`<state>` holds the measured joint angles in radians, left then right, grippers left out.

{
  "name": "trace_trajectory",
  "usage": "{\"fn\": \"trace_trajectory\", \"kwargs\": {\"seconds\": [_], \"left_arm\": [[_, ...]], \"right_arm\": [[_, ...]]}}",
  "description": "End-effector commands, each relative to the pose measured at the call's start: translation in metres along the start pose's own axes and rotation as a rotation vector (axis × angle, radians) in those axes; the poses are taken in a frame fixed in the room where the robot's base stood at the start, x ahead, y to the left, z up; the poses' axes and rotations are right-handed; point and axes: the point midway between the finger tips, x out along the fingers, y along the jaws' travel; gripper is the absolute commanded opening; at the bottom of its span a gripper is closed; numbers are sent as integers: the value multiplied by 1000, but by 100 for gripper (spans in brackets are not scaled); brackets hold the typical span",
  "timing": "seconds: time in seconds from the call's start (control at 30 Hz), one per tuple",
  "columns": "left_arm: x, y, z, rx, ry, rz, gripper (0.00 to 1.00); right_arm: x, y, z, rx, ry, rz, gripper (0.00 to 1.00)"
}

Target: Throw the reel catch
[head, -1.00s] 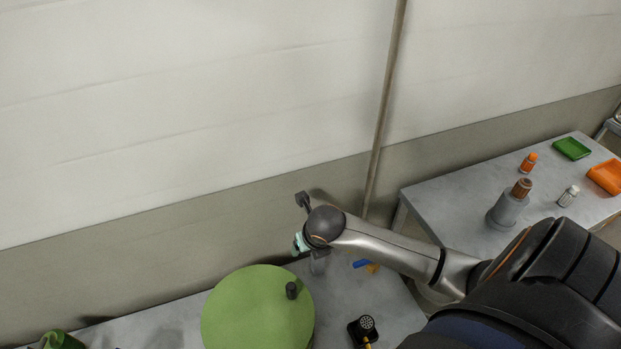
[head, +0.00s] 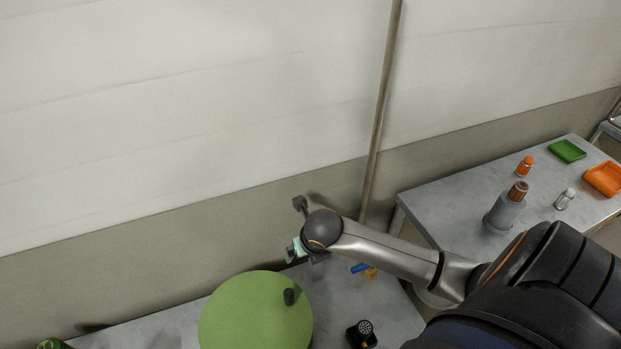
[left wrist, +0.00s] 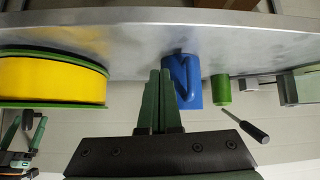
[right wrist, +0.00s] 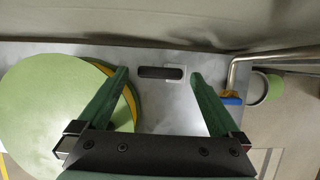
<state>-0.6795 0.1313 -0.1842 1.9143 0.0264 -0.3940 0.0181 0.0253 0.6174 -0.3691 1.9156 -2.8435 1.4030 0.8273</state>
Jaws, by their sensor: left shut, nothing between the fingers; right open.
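The reel (head: 255,315) is a green disc with a dark knob on the table in the head view. Its green flange (right wrist: 50,110) fills the left of the right wrist view, with a yellow edge. The likely catch is a dark slotted piece beside a pale plate (right wrist: 174,73), just right of the reel. My right gripper (right wrist: 159,76) is open, its fingertips on either side of that piece, with nothing held. In the left wrist view my left gripper (left wrist: 156,75) is shut and empty, right of the reel's yellow winding (left wrist: 50,80). The left arm is not in the head view.
A side table (head: 450,210) holds bottles and trays.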

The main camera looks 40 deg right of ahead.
Motion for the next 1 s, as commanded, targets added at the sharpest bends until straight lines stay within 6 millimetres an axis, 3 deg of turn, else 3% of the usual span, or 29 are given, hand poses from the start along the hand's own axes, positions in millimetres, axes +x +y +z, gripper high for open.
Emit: {"fn": "trace_trajectory", "kwargs": {"seconds": [0.4, 0.6, 1.0], "left_arm": [[-3, 0, -4, 0, 0, 0, 0], [-4, 0, -5, 0, 0, 0, 0], [-4, 0, -5, 0, 1, 0, 0]], "right_arm": [[-79, 0, 1, -2, -4, 0, 100], [-109, 0, 1, 0, -2, -1, 100], [-119, 0, 0, 1, 0, -1, 100]]}}
